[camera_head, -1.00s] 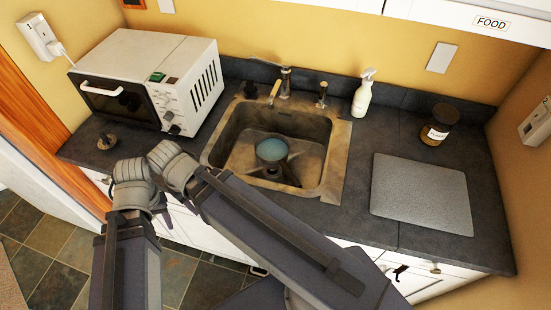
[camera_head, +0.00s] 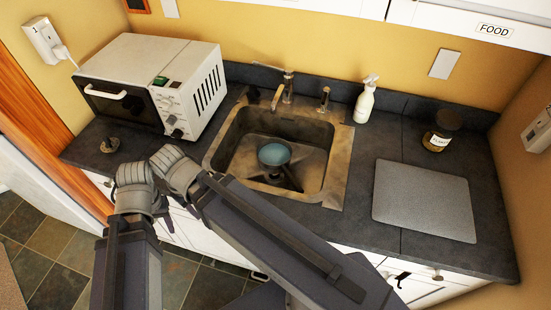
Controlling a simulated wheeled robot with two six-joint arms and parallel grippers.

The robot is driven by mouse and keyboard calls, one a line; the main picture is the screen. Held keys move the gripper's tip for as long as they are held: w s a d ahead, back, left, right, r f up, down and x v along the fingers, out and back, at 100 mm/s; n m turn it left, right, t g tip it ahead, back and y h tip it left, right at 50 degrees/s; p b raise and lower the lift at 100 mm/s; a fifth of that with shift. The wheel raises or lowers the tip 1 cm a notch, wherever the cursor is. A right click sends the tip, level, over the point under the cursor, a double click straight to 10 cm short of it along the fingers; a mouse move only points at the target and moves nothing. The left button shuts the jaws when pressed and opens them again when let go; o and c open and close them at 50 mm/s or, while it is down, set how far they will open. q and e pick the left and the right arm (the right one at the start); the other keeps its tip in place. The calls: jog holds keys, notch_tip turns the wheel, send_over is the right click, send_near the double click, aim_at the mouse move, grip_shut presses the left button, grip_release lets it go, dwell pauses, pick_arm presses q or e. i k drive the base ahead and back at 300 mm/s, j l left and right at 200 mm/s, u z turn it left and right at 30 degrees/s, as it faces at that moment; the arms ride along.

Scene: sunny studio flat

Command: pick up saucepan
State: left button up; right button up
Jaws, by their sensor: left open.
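The saucepan (camera_head: 274,153) is a small round vessel with a blue-grey inside. It sits in the sink basin (camera_head: 238,146), near its middle. A dark shape shows below it; I cannot tell whether that is its handle or the drain. My left gripper (camera_head: 164,214) shows only as a small dark part beside and below the grey wrist joints, in front of the counter edge. It is open, left of the sink and apart from the saucepan. Its fingers are mostly hidden by my arm. My right gripper is not in view.
A white microwave (camera_head: 150,75) stands left of the sink. The faucet (camera_head: 287,88) rises behind the basin. A white spray bottle (camera_head: 365,102), a jar (camera_head: 440,131) and a grey board (camera_head: 424,199) are to the right. The counter between sink and board is clear.

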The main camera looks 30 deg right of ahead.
aim_at(274, 154)
jog(key=i+j+z, duration=0.1)
jog(key=z, duration=1.55)
jog(key=k+j+z, duration=0.15)
jog(key=j+z, duration=0.25)
jog(key=k+j+z, duration=0.15)
jog(key=z, duration=0.3)
jog(key=k+j+z, duration=0.15)
jog(key=z, duration=0.25)
jog(key=i+z, duration=0.1)
jog(key=i, duration=0.25)
